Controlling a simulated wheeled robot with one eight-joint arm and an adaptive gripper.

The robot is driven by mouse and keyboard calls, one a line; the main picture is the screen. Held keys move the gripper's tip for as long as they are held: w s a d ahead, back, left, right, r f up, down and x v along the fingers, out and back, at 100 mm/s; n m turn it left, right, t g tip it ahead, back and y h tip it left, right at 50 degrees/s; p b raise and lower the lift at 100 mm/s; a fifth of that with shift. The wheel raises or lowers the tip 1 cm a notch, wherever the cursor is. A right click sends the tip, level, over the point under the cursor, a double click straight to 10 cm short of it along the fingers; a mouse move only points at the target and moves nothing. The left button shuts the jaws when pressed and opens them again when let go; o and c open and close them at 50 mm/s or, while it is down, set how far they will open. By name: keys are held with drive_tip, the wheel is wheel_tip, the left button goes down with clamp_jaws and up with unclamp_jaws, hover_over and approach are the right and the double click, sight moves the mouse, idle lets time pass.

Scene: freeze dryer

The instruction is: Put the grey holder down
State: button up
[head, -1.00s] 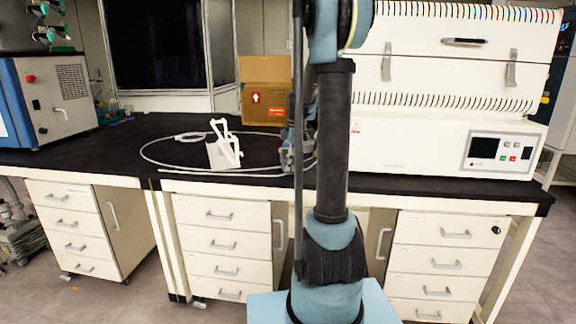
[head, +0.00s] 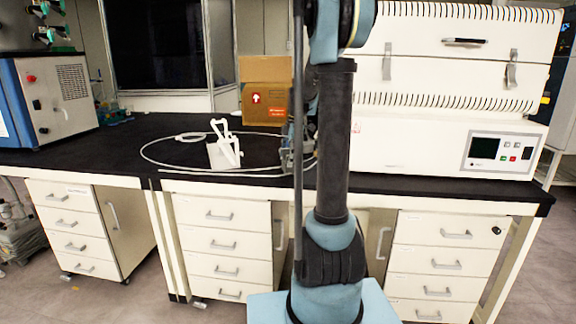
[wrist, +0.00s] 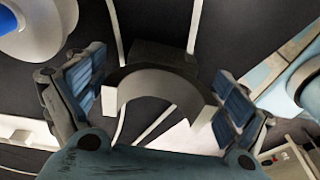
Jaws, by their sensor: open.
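In the wrist view, the grey holder (wrist: 163,79) is a curved, arch-like piece lying between the two blue-padded fingers of my gripper (wrist: 156,97). The fingers are spread apart at its sides, and a small gap shows beside the pads. A dark block-like part shows behind the arch. The black bench top is beneath; whether the holder rests fully on it I cannot tell. In the head view, my gripper (head: 288,158) is low over the bench, mostly hidden behind my arm, and the holder cannot be made out there.
A white rack-like stand (head: 223,148) is on the bench left of my gripper, ringed by a thin pale tube (head: 150,160). A cardboard box (head: 265,103) stands behind. A large white machine (head: 440,145) fills the right. The bench is clear toward the left (head: 90,152).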

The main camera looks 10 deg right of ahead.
wheel_tip(320, 180, up, 10)
drive_tip(key=d, duration=0.2)
drive_tip(key=s+a+f+m, duration=0.15)
drive_tip(key=s+m, duration=0.35)
drive_tip(key=s, duration=0.6)
drive_tip(key=s+f+m+t+h, duration=0.1)
drive_tip(key=s+f+m, duration=0.6)
drive_tip(key=s, duration=0.5)
drive_tip(key=s+f+m+t, duration=0.1)
drive_tip(key=s+f+m, duration=0.5)
drive_tip(key=s+f, duration=0.4)
drive_tip(key=shift+s+a+f+m+h, duration=0.3)
drive_tip(key=shift+s+f+m+h, duration=0.1)
drive_tip(key=shift+s, duration=0.65)
drive_tip(key=shift+w+f, duration=0.2)
drive_tip(key=shift+w, duration=0.2)
